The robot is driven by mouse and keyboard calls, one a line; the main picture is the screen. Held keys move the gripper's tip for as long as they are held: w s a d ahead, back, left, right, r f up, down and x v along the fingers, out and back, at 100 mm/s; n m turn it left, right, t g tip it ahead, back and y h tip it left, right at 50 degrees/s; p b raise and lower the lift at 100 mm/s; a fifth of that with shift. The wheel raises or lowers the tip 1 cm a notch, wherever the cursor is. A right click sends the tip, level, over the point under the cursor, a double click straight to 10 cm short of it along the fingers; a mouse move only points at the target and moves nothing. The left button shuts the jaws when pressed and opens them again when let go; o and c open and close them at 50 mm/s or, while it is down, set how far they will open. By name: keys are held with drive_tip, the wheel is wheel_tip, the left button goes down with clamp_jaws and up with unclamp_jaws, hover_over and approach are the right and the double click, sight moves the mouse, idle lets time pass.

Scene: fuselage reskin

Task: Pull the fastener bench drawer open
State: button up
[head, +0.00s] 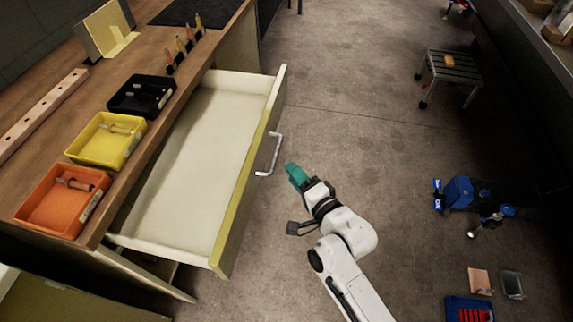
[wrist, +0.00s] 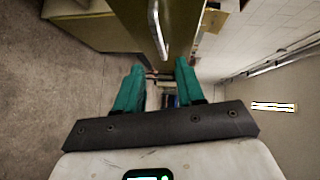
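The fastener bench drawer (head: 190,160) is pulled well out of the wooden bench (head: 60,165) in the head view. Its inside is pale and looks empty, and its front is yellow-green. The silver bar handle (head: 274,155) is on the drawer front and also shows in the wrist view (wrist: 157,28). My gripper (head: 294,172) has teal fingers and is just right of the handle, apart from it. In the wrist view my fingers (wrist: 160,68) are spread with a gap between them. The handle is beyond the fingertips, and nothing is held.
Orange (head: 62,200), yellow (head: 106,140) and black (head: 142,97) bins stand on the bench top. A small stool (head: 450,68) and a blue object (head: 460,192) are on the floor to the right. The floor (head: 345,130) around my gripper is clear.

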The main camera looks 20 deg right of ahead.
drive_tip(key=shift+s+d+r, duration=0.15)
drive_tip(key=shift+s+r, duration=0.05)
drive_tip(key=shift+s, duration=0.85)
drive_tip(key=s+d+f+n+g+h+p, duration=0.1)
drive_tip(key=s+d+n+g, duration=0.2)
drive_tip(key=s+n+g, duration=0.4)
drive_tip(key=s+d+f+n+g+h+p, duration=0.1)
drive_tip(key=s+d+n+g, duration=0.3)
drive_tip(key=s, duration=1.6)
drive_tip(key=n+g+p, duration=0.1)
drive_tip(key=n+g, duration=0.2)
drive_tip(key=g, duration=0.1)
drive_tip(key=shift+f, duration=0.3)
